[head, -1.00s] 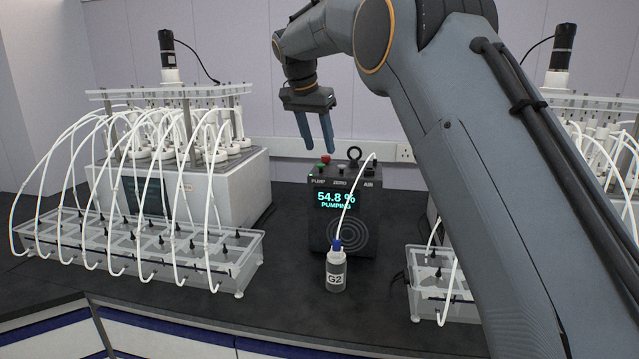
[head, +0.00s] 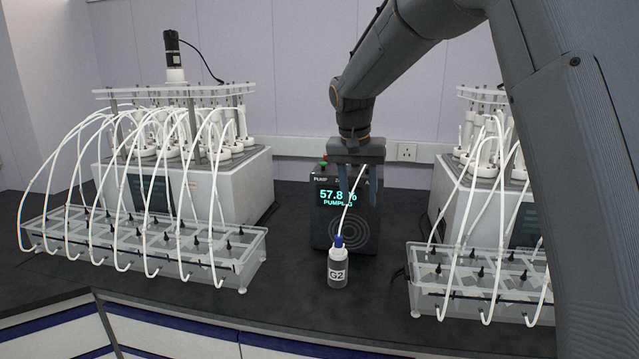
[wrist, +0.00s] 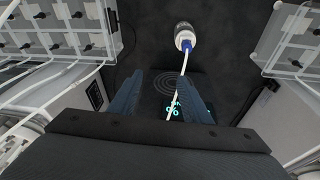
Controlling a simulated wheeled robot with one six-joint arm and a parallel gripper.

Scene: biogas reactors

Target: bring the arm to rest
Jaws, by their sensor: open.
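My gripper (head: 357,190) is open and empty in the head view, in front of and above the pump box (head: 340,232). Its two blue fingers point down and cover part of the box's top and display. In the wrist view the fingers (wrist: 163,97) stand apart with the box's display and a white tube showing between them. I cannot tell from these frames whether a finger touches the tube. My arm (head: 400,50) reaches in from the upper right of the head view.
A bottle marked G2 (head: 337,267) stands upright before the box, with the tube in its blue cap. The box reads 57.8 and pumping. Reactor racks stand left (head: 245,262) and right (head: 425,290), with arched white tubes. Dark bench (head: 270,300) is clear around the bottle.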

